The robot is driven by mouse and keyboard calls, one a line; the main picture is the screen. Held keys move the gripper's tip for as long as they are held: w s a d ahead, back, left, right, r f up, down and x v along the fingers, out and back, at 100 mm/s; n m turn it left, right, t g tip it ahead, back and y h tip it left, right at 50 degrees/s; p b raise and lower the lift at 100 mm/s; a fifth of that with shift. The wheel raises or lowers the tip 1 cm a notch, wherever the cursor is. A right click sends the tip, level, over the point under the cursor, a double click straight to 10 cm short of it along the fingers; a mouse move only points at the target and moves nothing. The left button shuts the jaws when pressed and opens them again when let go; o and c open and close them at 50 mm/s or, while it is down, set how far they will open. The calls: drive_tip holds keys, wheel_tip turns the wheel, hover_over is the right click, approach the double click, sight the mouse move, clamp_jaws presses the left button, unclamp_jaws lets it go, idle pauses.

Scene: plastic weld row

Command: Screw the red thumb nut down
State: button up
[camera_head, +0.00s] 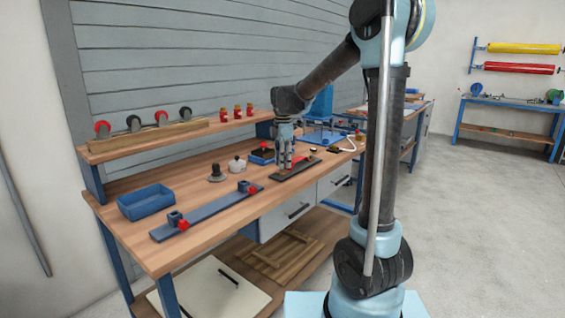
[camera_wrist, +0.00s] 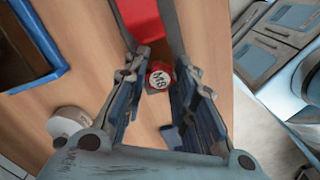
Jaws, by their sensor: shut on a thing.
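The red thumb nut (camera_wrist: 160,79) shows in the wrist view as a small red knob with a pale top marked M8. It sits between the fingertips of my gripper (camera_wrist: 161,72), which is shut on it. In the head view my gripper (camera_head: 286,167) points down at the dark plate (camera_head: 282,177) on the bench. The nut itself is mostly hidden by the fingers there. The thread under the nut is hidden, so I cannot tell how far down it sits.
A long grey-blue bar with red knobs (camera_head: 206,215) and a blue bin (camera_head: 146,201) lie to the left on the wooden bench (camera_head: 118,219). A white pot (camera_head: 237,165) and a dark knob-topped piece (camera_head: 216,174) stand between. Several red bottles stand on the shelf (camera_head: 196,132).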

drive_tip(key=shift+f, duration=0.8)
idle(1.4)
drive_tip(key=m, duration=1.4)
drive_tip(key=shift+s, duration=0.1)
drive_tip(key=m, duration=0.5)
drive_tip(key=shift+m, duration=0.3)
drive_tip(key=o, duration=0.8)
